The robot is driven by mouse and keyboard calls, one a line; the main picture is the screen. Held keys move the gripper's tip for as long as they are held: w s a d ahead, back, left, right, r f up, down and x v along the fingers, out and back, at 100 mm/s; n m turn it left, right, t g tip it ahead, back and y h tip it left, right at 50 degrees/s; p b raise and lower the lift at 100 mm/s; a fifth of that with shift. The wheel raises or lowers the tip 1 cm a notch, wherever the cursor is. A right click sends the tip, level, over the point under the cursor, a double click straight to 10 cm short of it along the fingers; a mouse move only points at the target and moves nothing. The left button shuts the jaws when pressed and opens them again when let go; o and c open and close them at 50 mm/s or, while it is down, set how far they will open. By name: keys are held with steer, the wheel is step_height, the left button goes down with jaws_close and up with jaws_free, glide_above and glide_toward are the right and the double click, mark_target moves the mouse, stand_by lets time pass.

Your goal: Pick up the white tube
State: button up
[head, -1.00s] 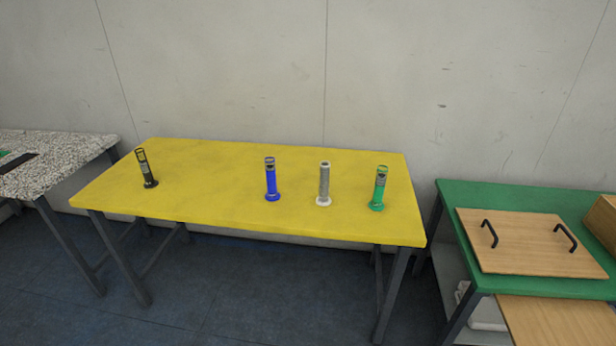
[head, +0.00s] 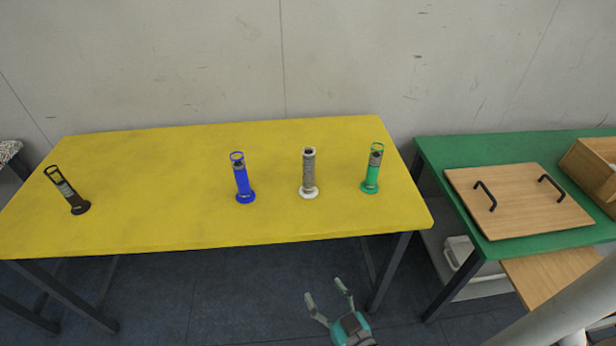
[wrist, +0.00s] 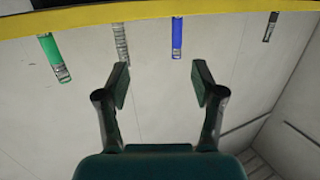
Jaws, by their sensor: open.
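The white tube (head: 309,174) stands upright on the yellow table (head: 150,215), between a blue tube (head: 242,178) and a green tube (head: 372,168). It has a grey, ridged-looking body and a white round base. In the wrist view, which is upside down, the white tube (wrist: 121,44) shows behind the left finger. My gripper (head: 328,297) is open and empty, in front of the table's front edge and apart from the tube. Its two fingers also show spread in the wrist view (wrist: 162,80).
A black tube (head: 68,191) stands at the table's left. A green table (head: 470,165) to the right carries a wooden board with two black handles (head: 518,200) and a wooden box (head: 590,170). A wall is behind. The yellow table's middle left is clear.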

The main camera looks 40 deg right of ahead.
steer(key=w+d+r+m+h, duration=0.1)
steer(key=w+d+r+h, duration=0.1)
steer(key=w+d, duration=0.6)
steer(key=m+h, duration=0.1)
steer(key=h, duration=0.1)
glide_toward(311, 171)
steer(key=x, duration=0.5)
steer(key=shift+w+d, duration=0.1)
steer(key=shift+w, duration=0.05)
steer(key=shift+x, duration=3.3)
steer(key=shift+r, duration=0.1)
jaws_close()
